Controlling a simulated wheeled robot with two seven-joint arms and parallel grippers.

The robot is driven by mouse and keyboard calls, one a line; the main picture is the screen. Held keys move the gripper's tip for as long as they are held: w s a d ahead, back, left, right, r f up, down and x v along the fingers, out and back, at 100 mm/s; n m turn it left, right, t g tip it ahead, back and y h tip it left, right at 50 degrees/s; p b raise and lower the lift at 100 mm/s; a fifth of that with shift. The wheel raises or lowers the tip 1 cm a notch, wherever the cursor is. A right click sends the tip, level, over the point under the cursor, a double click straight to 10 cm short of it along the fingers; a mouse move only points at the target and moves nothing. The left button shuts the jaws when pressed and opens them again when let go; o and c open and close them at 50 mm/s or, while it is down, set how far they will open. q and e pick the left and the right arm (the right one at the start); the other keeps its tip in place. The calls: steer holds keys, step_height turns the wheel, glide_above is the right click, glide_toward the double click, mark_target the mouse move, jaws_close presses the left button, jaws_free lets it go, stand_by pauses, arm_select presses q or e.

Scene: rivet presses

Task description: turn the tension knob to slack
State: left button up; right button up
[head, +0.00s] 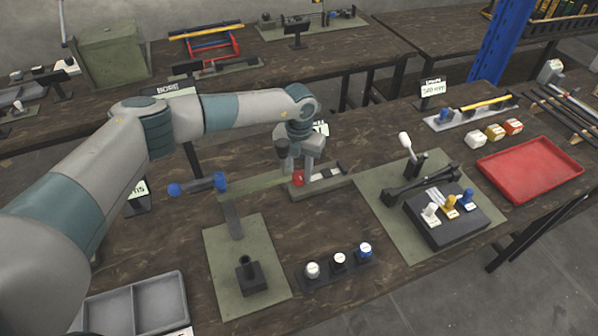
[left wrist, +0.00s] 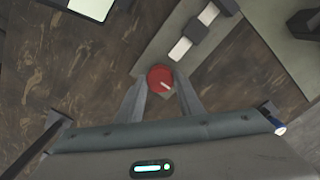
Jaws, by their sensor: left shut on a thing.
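The tension knob (left wrist: 160,78) is a round red knob with a pale pointer mark, seen from above in the left wrist view. It sits on a grey base bar (head: 325,184) on the workbench, and a bit of its red shows in the head view (head: 298,178). My left gripper (head: 299,170) reaches down over it from above. In the left wrist view its fingers (left wrist: 161,93) stand on both sides of the knob and are shut on it. White label plates (left wrist: 181,49) lie along the bar beside the knob; I cannot read them. My right gripper is not in view.
A green mat with a lever press and black block (head: 447,224) stands to the right. A red tray (head: 530,168) lies further right. Left of front is a green mat with a black post (head: 250,277). A blue-ended tool (head: 198,185) is close to my left forearm.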

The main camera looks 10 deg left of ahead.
mark_target(299, 175)
arm_select(q)
steer(key=shift+w, duration=0.1)
steer(key=o, duration=1.1)
steer(key=shift+c, duration=0.2)
steer(key=shift+r, duration=0.1)
step_height(299, 175, up, 17)
steer(key=b, duration=0.6)
steer(key=shift+r, duration=0.15)
